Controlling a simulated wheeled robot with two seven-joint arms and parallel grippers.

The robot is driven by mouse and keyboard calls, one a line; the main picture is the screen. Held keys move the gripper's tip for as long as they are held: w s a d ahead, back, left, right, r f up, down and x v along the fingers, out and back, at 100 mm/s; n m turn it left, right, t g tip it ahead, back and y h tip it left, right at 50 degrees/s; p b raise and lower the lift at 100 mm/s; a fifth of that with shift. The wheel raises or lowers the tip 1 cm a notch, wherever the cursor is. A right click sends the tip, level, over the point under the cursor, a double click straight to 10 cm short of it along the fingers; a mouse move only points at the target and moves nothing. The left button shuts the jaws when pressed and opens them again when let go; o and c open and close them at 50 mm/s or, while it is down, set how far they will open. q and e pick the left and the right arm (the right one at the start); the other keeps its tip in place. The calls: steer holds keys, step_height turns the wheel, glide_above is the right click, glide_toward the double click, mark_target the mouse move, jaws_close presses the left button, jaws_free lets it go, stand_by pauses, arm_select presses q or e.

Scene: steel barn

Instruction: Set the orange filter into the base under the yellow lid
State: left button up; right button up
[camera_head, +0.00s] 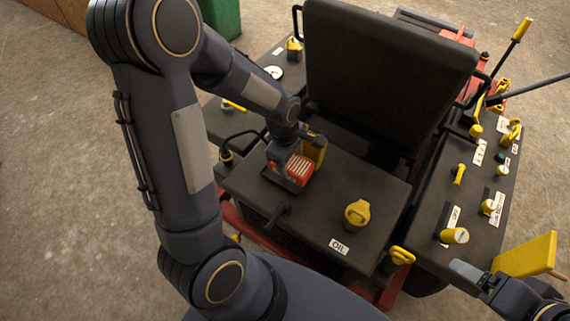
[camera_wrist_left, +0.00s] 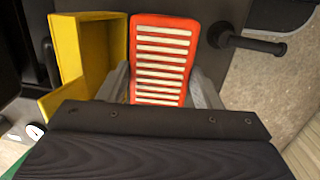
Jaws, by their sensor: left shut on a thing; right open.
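The orange filter (camera_head: 300,170) with pale pleats is at the left of the machine's dark top, over a dark base (camera_head: 270,177) whose rim shows around it. My left gripper (camera_head: 290,158) is shut on the filter. In the left wrist view, the filter (camera_wrist_left: 161,60) is between the fingers; whether it is seated or just above the base, I cannot tell. The yellow lid (camera_head: 316,150) stands raised behind the filter; in the wrist view, the lid (camera_wrist_left: 96,45) is open beside it. My right gripper (camera_head: 488,283) is open at the lower right, partly cut off.
A black seat back (camera_head: 390,70) rises behind the top. A yellow oil cap (camera_head: 357,212) sits to the right of the filter and a black handle (camera_head: 279,214) in front. A yellow panel (camera_head: 526,255) is beside my right gripper. Levers and knobs crowd the right console (camera_head: 440,205).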

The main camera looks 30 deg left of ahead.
arm_select(q)
steer(key=a+f, duration=0.1)
steer(key=w+a+f, duration=0.1)
steer(key=f, duration=0.1)
steer(key=shift+a, duration=0.15)
step_height(320, 180, down, 3)
steer(key=shift+f, duration=0.1)
steer(key=shift+f+b, duration=0.15)
steer(key=shift+b, duration=0.15)
steer(key=o, duration=1.2)
steer(key=shift+w+r, duration=0.1)
steer(key=shift+r, duration=0.1)
